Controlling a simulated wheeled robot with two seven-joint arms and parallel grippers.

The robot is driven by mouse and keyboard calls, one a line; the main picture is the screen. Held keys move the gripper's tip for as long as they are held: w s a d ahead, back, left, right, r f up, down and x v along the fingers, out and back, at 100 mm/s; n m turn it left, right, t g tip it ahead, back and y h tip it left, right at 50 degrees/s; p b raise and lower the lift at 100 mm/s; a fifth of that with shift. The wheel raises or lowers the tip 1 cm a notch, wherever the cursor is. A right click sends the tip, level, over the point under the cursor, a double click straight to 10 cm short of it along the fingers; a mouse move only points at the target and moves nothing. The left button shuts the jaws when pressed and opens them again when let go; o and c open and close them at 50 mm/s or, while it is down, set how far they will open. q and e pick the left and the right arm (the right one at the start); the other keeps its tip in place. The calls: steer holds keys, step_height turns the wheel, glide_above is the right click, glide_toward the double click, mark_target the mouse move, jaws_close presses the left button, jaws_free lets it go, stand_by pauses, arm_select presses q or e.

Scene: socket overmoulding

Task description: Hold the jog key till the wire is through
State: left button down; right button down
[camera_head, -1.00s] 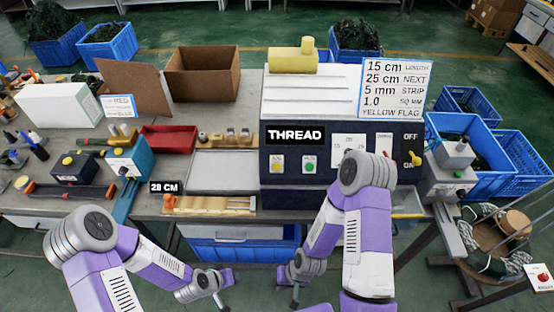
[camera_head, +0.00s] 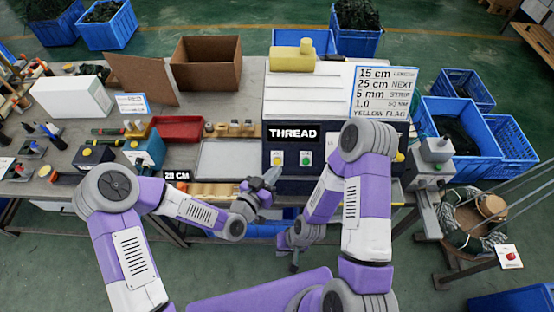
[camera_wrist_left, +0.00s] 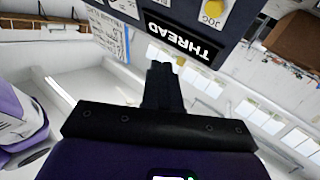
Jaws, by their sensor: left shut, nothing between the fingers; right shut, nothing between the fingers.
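The wire machine (camera_head: 330,80) stands at the back middle, and its dark front shows a THREAD sign (camera_head: 292,133). Below the sign are a yellow key (camera_head: 278,158) and a green key (camera_head: 306,158). In the left wrist view the yellow key (camera_wrist_left: 216,6) is labelled JOG. My left gripper (camera_head: 270,176) is shut and empty, just below and in front of the yellow key, apart from it in the left wrist view. My right gripper (camera_head: 294,266) is shut and empty, low in front of the table. I cannot make out a wire in the machine.
A card (camera_head: 386,92) on the machine lists lengths and a yellow flag. A 28 CM label (camera_head: 176,174) stands at the table's front. A red tray (camera_head: 178,129) and cardboard box (camera_head: 206,63) lie left. A wire coil (camera_head: 470,235) and blue crates (camera_head: 458,130) stand right.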

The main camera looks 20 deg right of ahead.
mark_target(277, 161)
arm_select(q)
steer(key=shift+f, duration=0.1)
steer(key=w+d+f+b, duration=0.1)
steer(key=w+f+b, duration=0.4)
steer(key=w, duration=0.1)
steer(key=shift+w+d+f, duration=0.15)
steer(key=shift+d+f, duration=0.2)
steer(key=shift+f, duration=0.05)
stand_by(2.0)
steer(key=shift+w+d+f+b, duration=0.1)
steer(key=shift+w+f+b, duration=0.25)
steer(key=shift+b, duration=0.35)
steer(key=shift+w+d+f+b, duration=0.1)
steer(key=shift+w+f+b, duration=0.15)
steer(key=shift+b, duration=0.3)
stand_by(0.4)
steer(key=shift+s, duration=0.1)
stand_by(1.4)
steer(key=shift+s+a+r, duration=0.2)
steer(key=shift+s+r, duration=0.35)
steer(key=shift+r, duration=0.05)
